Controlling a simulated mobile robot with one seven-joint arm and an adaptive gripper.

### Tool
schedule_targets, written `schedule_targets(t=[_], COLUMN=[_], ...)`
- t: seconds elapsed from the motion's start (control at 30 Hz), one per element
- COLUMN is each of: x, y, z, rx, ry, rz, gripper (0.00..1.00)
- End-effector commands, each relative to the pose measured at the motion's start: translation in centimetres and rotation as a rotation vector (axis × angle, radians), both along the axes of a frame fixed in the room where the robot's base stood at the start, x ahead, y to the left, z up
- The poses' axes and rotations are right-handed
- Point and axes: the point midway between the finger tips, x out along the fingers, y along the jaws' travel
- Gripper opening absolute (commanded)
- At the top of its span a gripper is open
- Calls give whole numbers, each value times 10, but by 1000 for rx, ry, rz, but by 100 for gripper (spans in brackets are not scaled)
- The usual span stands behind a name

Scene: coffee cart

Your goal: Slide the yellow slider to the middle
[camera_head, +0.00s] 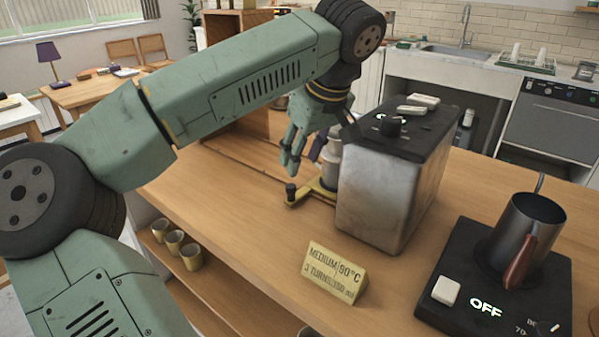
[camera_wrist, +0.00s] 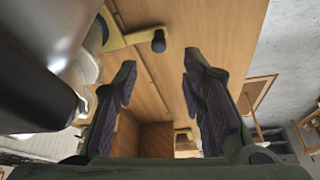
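The yellow slider (camera_head: 312,193) lies on the wooden counter, at the left side of the metal coffee machine (camera_head: 385,190). It is a flat yellow piece with an upright black knob (camera_head: 291,193) at its left end. In the wrist view the yellow slider (camera_wrist: 127,41) and the black knob (camera_wrist: 158,41) show ahead of my fingers, above them in the picture. My gripper (camera_head: 290,163) hangs above the counter, behind the knob in the head view. In the wrist view my gripper (camera_wrist: 158,78) is open, with nothing between its fingers. A grey cylindrical part partly hides the slider's far end.
A thin groove (camera_head: 236,163) runs along the counter left of the slider. A yellow sign (camera_head: 334,273) stands at the counter's front. Bare counter lies between sign and slider.

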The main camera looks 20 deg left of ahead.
Motion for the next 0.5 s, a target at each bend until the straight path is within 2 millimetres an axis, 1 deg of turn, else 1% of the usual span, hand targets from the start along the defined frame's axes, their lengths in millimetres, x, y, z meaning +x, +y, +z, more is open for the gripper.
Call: schedule_targets(t=[0.13,0.23,0.37,0.5], x=[0,2,6,12], y=[3,6,12,20], z=[-2,-10,-30,-55], rx=[7,5,3,2], ry=[5,5,6,7], rz=[3,3,2,2], gripper=[38,38,38,38])
